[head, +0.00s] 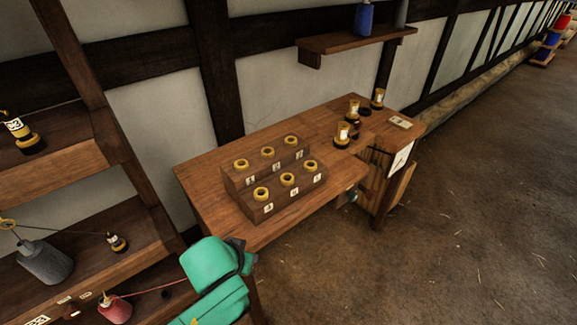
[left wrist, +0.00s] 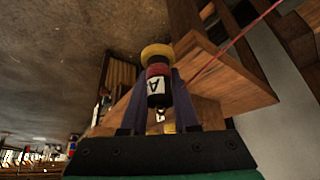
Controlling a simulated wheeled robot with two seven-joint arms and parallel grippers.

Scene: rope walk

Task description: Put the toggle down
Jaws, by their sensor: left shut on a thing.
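My left gripper (head: 246,260) is at the near left corner of the wooden bench (head: 205,180), beside the shelf unit. In the left wrist view its jaws (left wrist: 160,75) are shut on a dark toggle (left wrist: 157,88) with a yellow end, a red band and a white label reading A. A red cord (left wrist: 235,40) runs from near the toggle to the upper right. In the head view the gripper hides the toggle, and the red cord (head: 150,293) leads to a red spool (head: 115,310). My right gripper is not in view.
A stepped wooden block (head: 235,205) with several gold-rimmed holes stands on the bench. Yellow-topped toggles (head: 343,135) stand at the bench's far end, near a small card (head: 400,122). The shelf unit (head: 75,147) at left holds a corded toggle (head: 117,243) and a grey spool (head: 44,262).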

